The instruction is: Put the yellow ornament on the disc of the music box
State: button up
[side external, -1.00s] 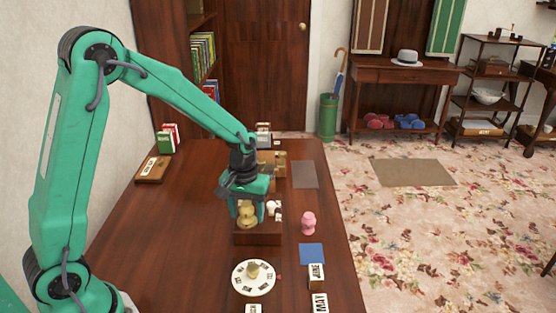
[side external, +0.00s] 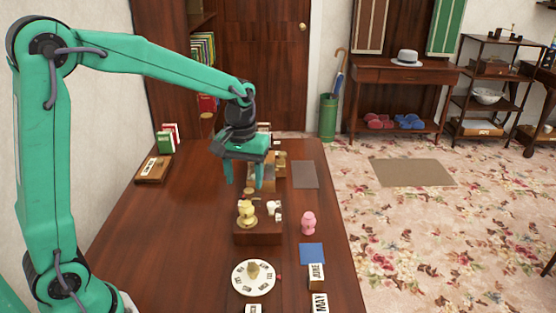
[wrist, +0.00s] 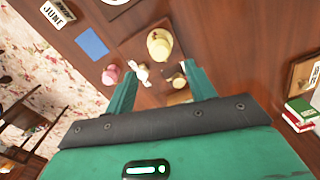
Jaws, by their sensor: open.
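The yellow ornament (side external: 247,208) stands upright on the round brass disc (side external: 249,222) at the left of the dark wooden music box (side external: 259,237). In the wrist view the yellow ornament (wrist: 159,42) appears near the top centre, on the box top, beyond my fingers. My gripper (side external: 244,183) is open and empty, above and behind the ornament, apart from it. In the wrist view my gripper's fingers (wrist: 155,85) are spread wide with nothing held between them. Small white figures (side external: 275,208) stand on the right part of the box.
A pink ornament (side external: 308,222) stands right of the box, near a blue square (side external: 311,253). A white dial with a brass knob (side external: 253,277) lies in front. JUNE (side external: 316,276) and MAY (side external: 320,302) blocks stand at the right edge. The table's left side is mostly clear.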

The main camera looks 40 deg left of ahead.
jog(key=shift+r, duration=0.8)
jog(key=s+r+m+t, duration=0.2)
jog(key=s+r+m, duration=0.1)
jog(key=s, duration=0.6)
jog(key=s+r+m+t, duration=0.3)
jog(key=s, duration=0.6)
jog(key=shift+s+d+t, duration=0.2)
jog(key=shift+d+t, duration=0.1)
jog(key=shift+d, duration=0.15)
jog(key=shift+r, duration=0.15)
jog(key=shift+c, duration=0.7)
jog(key=shift+w, duration=0.1)
